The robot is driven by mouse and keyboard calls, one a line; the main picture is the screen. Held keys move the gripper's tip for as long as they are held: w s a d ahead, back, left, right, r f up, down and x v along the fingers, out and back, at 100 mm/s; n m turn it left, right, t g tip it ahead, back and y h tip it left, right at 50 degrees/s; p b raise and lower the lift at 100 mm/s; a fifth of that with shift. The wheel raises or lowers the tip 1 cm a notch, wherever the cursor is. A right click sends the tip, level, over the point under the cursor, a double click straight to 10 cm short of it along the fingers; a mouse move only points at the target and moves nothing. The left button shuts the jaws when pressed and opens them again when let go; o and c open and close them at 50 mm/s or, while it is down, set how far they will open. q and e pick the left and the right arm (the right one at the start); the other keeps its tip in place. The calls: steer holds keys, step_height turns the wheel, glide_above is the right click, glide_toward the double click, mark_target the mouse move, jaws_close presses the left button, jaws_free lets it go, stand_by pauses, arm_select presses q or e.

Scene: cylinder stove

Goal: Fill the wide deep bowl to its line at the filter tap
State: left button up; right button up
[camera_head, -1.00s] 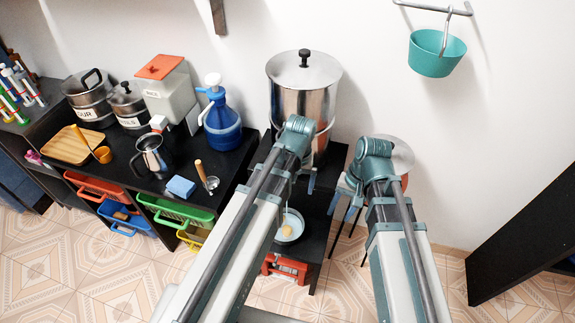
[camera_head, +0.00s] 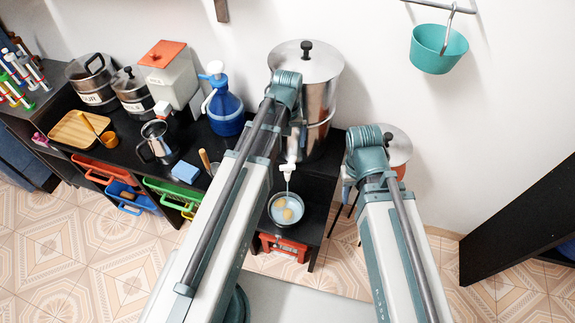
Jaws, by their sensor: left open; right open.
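The bowl (camera_head: 287,209) stands on a low black shelf under the steel filter cylinder (camera_head: 325,95). It holds a pale liquid and round yellowish things; its fill line cannot be made out. A white tap (camera_head: 289,168) at the cylinder's front is above the bowl, and a thin pale streak runs from it down to the bowl. My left gripper (camera_head: 293,138) is open beside the tap, partly hidden by its own wrist; contact cannot be told. My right gripper (camera_head: 347,185) is open, to the right of the bowl and apart from it, mostly hidden behind its wrist.
A black counter at left carries pots (camera_head: 92,82), a blue jug (camera_head: 225,108), a metal pitcher (camera_head: 158,140) and a blue sponge (camera_head: 185,172). A teal bucket (camera_head: 438,48) hangs on the wall.

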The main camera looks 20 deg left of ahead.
mark_target(287, 166)
arm_select(q)
step_height(287, 166, down, 12)
steer(key=b, duration=1.1)
steer(key=shift+f+b, duration=0.2)
steer(key=shift+b, duration=0.15)
steer(key=c, duration=1.4)
steer(key=shift+m, duration=2.3)
steer(key=o, duration=1.4)
steer(key=shift+r, duration=0.2)
